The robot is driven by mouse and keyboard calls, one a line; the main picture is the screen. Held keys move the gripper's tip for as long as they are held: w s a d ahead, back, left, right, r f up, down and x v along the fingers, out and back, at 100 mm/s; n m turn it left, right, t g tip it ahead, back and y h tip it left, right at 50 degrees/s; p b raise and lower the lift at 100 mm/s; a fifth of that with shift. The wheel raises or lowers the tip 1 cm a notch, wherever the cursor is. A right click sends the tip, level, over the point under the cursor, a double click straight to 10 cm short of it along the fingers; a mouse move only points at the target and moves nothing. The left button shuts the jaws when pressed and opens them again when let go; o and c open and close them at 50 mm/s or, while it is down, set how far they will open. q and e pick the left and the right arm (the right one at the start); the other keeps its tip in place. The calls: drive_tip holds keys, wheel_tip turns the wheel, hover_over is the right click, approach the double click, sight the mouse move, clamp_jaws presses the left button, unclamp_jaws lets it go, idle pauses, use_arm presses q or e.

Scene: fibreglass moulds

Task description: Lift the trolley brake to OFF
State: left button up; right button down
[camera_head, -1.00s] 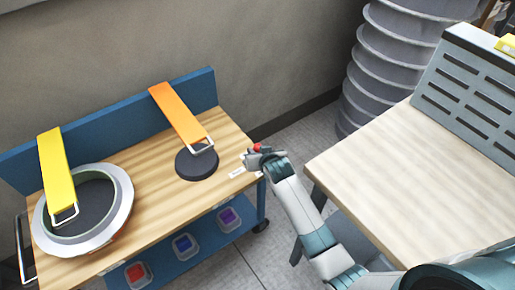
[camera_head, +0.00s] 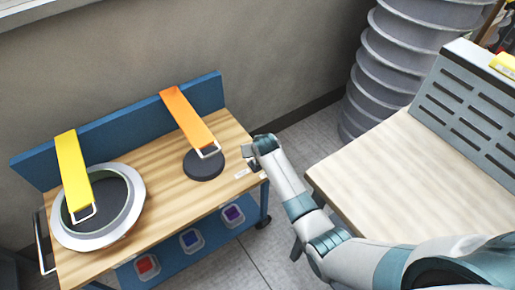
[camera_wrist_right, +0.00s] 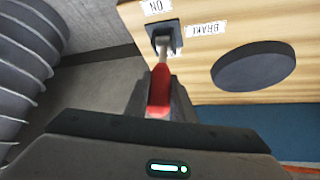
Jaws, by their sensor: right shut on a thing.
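The trolley (camera_head: 155,185) has a wooden top with a blue back panel and stands at the left in the head view. Its brake lever (camera_wrist_right: 159,88) has a red handle on a metal stem rising from a dark plate (camera_wrist_right: 165,36) in the wooden top. An ON label (camera_wrist_right: 157,7) and a BRAKE label (camera_wrist_right: 205,29) lie beside the plate. My right gripper (camera_wrist_right: 158,100) is shut on the red handle, at the trolley's right end in the head view (camera_head: 254,150). There the gripper hides the lever. My left gripper is out of view.
A yellow strap (camera_head: 72,165) hangs over a round mould (camera_head: 135,205), and an orange strap (camera_head: 187,118) reaches a dark disc (camera_head: 203,166). Several small bins stand on the blue lower shelf (camera_head: 212,235). A pale workbench (camera_head: 410,185) stands close at the right, by grey stacked discs (camera_head: 390,75).

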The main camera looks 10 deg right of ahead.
idle(0.4)
drive_tip(key=c, duration=1.5)
unclamp_jaws()
drive_tip(key=b+v, duration=0.1)
drive_tip(key=v, duration=1.6)
drive_tip(key=shift+r, duration=0.15)
